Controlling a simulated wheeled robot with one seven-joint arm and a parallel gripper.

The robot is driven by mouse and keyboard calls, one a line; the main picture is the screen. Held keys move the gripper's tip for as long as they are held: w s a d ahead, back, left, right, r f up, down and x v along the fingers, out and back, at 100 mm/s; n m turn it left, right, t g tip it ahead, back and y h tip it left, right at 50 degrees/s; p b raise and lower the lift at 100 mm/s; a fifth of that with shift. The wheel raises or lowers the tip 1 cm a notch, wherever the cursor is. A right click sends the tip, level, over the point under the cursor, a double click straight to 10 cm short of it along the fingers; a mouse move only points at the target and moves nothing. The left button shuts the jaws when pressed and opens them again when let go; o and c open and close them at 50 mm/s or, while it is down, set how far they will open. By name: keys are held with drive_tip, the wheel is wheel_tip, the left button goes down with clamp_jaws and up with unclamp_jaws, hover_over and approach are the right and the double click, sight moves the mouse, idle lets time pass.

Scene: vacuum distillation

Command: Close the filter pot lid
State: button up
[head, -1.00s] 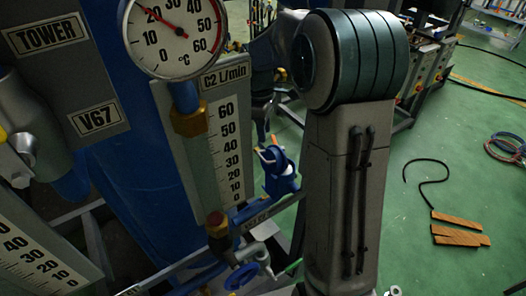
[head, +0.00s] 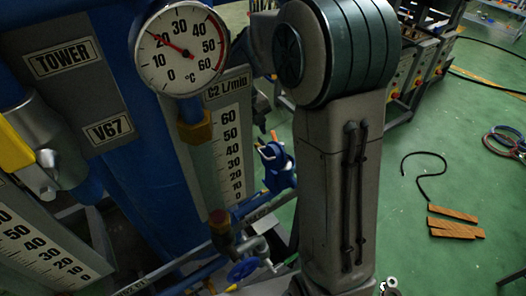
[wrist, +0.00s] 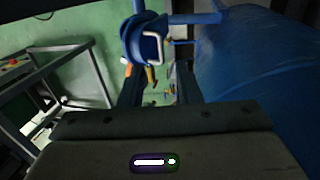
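A blue round fitting (wrist: 146,40) with a white wire handle (wrist: 153,47) shows at the top of the wrist view; it may be the filter pot with its lid. A small blue fitting (head: 277,167) in the head view, left of my arm, may be the same thing. I cannot tell how far the lid is open. My gripper (wrist: 159,88) shows in the wrist view as two dark fingers standing apart, with nothing visible held between them. The blue fitting is beyond the fingertips. In the head view my gripper is not clearly visible.
A blue tank (wrist: 255,60) fills the right of the wrist view, and a grey metal frame (wrist: 70,85) stands left. In the head view, a dial gauge (head: 180,48), a flow scale (head: 228,155) and valves crowd the left.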

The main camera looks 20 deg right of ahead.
sight(265, 157)
drive_tip(key=p+x, duration=0.1)
drive_tip(key=x, duration=1)
clamp_jaws()
drive_tip(key=shift+r, duration=0.1)
